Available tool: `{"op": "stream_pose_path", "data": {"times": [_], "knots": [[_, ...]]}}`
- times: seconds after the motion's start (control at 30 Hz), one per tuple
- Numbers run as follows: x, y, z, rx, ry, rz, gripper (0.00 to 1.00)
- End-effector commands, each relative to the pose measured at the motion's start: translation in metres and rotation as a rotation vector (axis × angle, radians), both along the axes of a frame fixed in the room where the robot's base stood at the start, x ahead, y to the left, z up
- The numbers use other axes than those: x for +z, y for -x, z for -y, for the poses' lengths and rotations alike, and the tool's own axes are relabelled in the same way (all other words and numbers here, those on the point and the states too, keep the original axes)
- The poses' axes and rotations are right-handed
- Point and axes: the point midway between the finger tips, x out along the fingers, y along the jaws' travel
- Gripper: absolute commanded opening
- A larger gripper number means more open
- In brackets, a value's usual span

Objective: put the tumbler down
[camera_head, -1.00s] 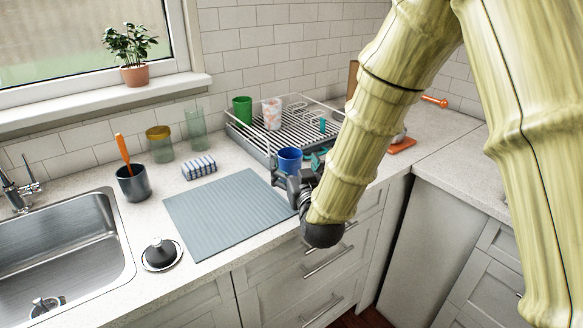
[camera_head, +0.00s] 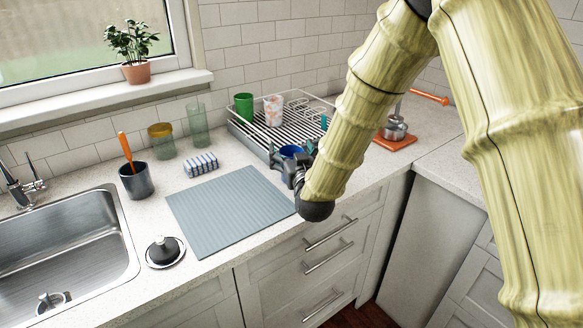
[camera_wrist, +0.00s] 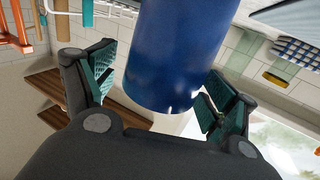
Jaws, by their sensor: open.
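The blue tumbler (camera_head: 291,150) is at the front edge of the dish rack, just beyond the mat's back right corner. Only its upper part shows in the head view. In the wrist view the tumbler (camera_wrist: 172,50) fills the middle, between my two teal-padded fingers. My gripper (camera_head: 290,165) is open around it, and gaps show beside the tumbler. The tumbler's base is hidden in the head view, so I cannot tell what it rests on.
The grey ribbed mat (camera_head: 230,210) lies bare on the counter. The dish rack (camera_head: 262,146) holds a green cup (camera_head: 244,106) and a patterned cup (camera_head: 273,110). A striped sponge (camera_head: 201,165), a utensil cup (camera_head: 136,182) and a black-knobbed lid (camera_head: 164,252) stand left of centre.

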Motion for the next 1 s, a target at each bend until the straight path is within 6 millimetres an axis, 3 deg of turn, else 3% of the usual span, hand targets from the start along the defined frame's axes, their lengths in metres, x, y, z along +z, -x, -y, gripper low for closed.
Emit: {"op": "stream_pose_path", "data": {"times": [0.03, 0.3, 0.37, 0.67, 1.0], "knots": [[0.000, 0.000, 0.000, 0.000, 0.000, 0.000, 0.80], [0.000, 0.000, 0.000, 0.000, 0.000, 0.000, 0.31], [0.000, 0.000, 0.000, 0.000, 0.000, 0.000, 0.27], [0.003, 0.000, 0.000, 0.000, 0.000, 0.001, 0.27], [0.034, 0.000, 0.000, 0.001, 0.000, 0.003, 0.27]]}}
